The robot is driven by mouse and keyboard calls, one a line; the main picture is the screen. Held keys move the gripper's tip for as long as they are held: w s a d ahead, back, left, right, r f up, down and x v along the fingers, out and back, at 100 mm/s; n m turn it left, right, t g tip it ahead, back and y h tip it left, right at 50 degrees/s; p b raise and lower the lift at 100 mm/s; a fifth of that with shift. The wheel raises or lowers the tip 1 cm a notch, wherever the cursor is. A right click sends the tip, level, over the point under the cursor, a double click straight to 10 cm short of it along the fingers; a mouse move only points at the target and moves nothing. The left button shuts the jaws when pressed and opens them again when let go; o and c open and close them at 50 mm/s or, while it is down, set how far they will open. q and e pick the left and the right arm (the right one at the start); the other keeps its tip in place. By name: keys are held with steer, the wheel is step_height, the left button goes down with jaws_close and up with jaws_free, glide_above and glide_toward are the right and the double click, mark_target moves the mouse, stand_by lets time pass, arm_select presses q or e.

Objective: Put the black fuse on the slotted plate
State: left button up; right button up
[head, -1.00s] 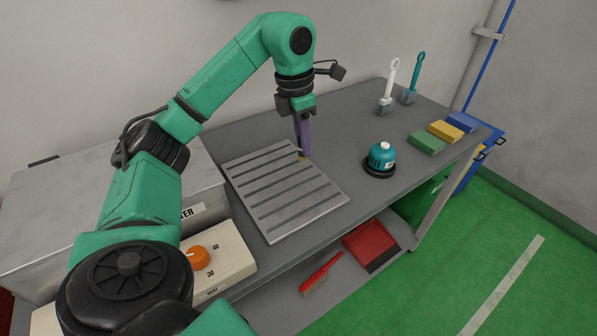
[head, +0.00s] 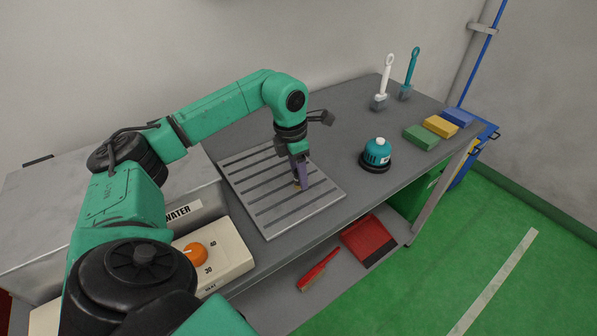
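The slotted plate (head: 323,203) is a grey metal panel with dark parallel slots, lying on the grey bench. My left gripper (head: 301,186) points down over the right-hand part of the plate, its purple-grey fingers at or just above the surface. A small brownish-yellow spot shows at the fingertips. I cannot tell whether it is part of a held piece or of the fingers. I cannot make out the black fuse; the fingers may hide it. My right gripper is not in view.
A teal round device (head: 376,153) stands right of the plate. White (head: 383,88) and teal (head: 408,77) handled tools stand behind it. Green, yellow and blue blocks (head: 440,126) lie at the bench's right end. A control box with an orange knob (head: 195,254) is at front left.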

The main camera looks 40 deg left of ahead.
arm_select(q)
steer(key=shift+r, duration=0.2)
step_height(320, 180, up, 12)
steer(key=s, duration=0.1)
steer(key=shift+s+a, duration=0.15)
steer(key=shift+a, duration=0.2)
